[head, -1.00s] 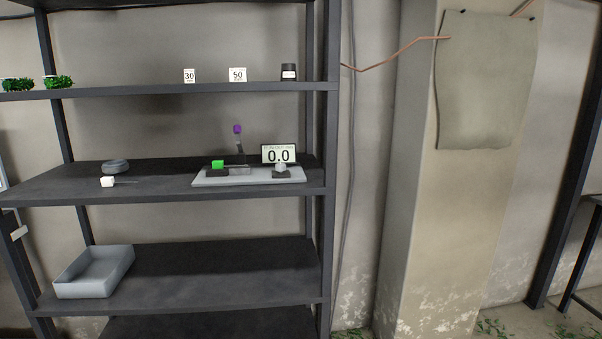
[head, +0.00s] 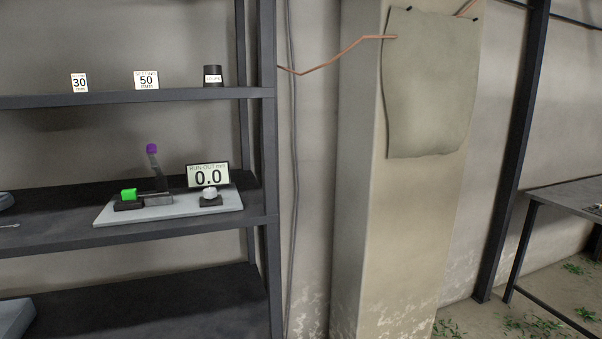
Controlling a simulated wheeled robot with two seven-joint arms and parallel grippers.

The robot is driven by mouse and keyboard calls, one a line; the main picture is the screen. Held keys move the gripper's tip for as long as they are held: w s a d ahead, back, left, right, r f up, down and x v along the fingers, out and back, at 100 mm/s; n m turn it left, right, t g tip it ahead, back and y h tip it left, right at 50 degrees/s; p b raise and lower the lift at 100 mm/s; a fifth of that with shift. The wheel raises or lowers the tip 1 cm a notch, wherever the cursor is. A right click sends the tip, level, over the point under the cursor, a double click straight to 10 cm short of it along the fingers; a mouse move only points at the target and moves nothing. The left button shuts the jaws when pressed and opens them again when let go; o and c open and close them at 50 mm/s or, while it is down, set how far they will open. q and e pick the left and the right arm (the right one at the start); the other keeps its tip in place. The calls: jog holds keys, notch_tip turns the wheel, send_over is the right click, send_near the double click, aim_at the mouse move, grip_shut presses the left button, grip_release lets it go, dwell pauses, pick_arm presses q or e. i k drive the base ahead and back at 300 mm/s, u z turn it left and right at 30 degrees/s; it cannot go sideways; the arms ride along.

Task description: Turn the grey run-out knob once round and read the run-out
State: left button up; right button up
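In the head view a light grey base plate (head: 180,213) lies on the middle shelf. A small pale grey rounded knob (head: 210,193) sits on a dark block at its right end. Behind it a display (head: 208,175) labelled run-out reads 0.0. A tilted lever with a purple tip (head: 152,149) rises from a grey block (head: 157,199) in the middle. Neither of my grippers is in view.
Cards reading 30 (head: 79,83) and 50 (head: 146,80) and a dark jar (head: 213,76) stand on the upper shelf (head: 120,99). The shelf's upright post (head: 267,160) is right of the plate. A wall pillar and a table (head: 570,200) are farther right.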

aim_at(209, 193)
jog(key=z, duration=0.25)
jog(key=i, duration=1.25)
jog(key=u, duration=0.45)
